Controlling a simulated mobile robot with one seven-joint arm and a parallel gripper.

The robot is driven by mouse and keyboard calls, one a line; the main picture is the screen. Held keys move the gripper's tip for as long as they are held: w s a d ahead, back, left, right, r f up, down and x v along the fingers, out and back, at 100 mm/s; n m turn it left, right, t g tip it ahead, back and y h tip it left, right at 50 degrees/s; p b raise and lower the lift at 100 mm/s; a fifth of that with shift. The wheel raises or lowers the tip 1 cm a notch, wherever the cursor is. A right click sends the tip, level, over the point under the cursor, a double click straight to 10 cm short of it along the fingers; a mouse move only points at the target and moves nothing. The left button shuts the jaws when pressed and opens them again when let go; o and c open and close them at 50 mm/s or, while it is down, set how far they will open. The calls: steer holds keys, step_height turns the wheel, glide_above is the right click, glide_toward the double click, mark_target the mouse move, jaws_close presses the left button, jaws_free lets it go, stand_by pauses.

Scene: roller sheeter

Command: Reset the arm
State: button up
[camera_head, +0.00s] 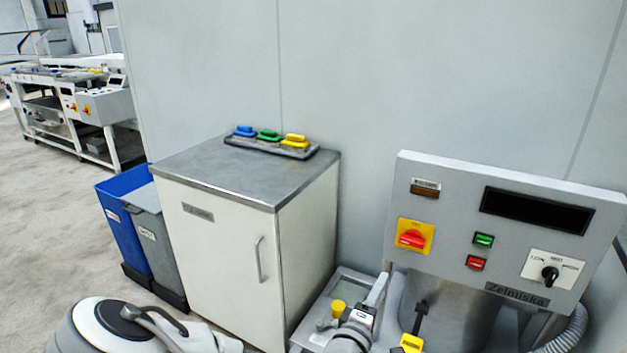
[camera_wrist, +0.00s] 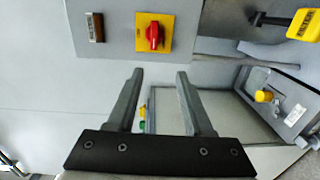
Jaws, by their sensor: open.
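My gripper (camera_wrist: 160,74) shows in the wrist view with its two grey fingers apart and nothing between them. Its fingertips point toward the grey control panel (camera_head: 505,215), below the red rotary switch on its yellow plate (camera_wrist: 153,36). I cannot tell how far the tips are from the panel. In the head view, part of my arm (camera_head: 125,325) fills the lower left.
A white cabinet (camera_head: 235,250) with a metal top stands left of the panel. Blue, green and yellow handled blocks sit in a grey holder (camera_head: 270,148) on it. Bins (camera_head: 130,190) stand at its left. A yellow knob (camera_wrist: 263,96) and a yellow-tagged lever (camera_wrist: 303,25) are near the gripper.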

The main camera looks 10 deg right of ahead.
steer(key=s+a+f+m+g+y+p, duration=0.3)
steer(key=a+f+m+g+y, duration=0.15)
steer(key=m+g, duration=0.25)
steer(key=s+a+r+m+g+y+p, duration=0.2)
steer(key=a+r+y, duration=0.4)
steer(key=r, duration=0.2)
steer(key=s+d+r+m+p, duration=0.1)
steer(key=s+d+r+p, duration=0.1)
steer(key=s+r, duration=0.5)
steer(key=s+d+r+p, duration=0.3)
steer(key=s+r, duration=0.5)
steer(key=r, duration=0.9)
steer(key=shift+s+d+m, duration=0.15)
steer(key=shift+d+m, duration=0.05)
steer(key=shift+m, duration=0.2)
steer(key=shift+h, duration=0.25)
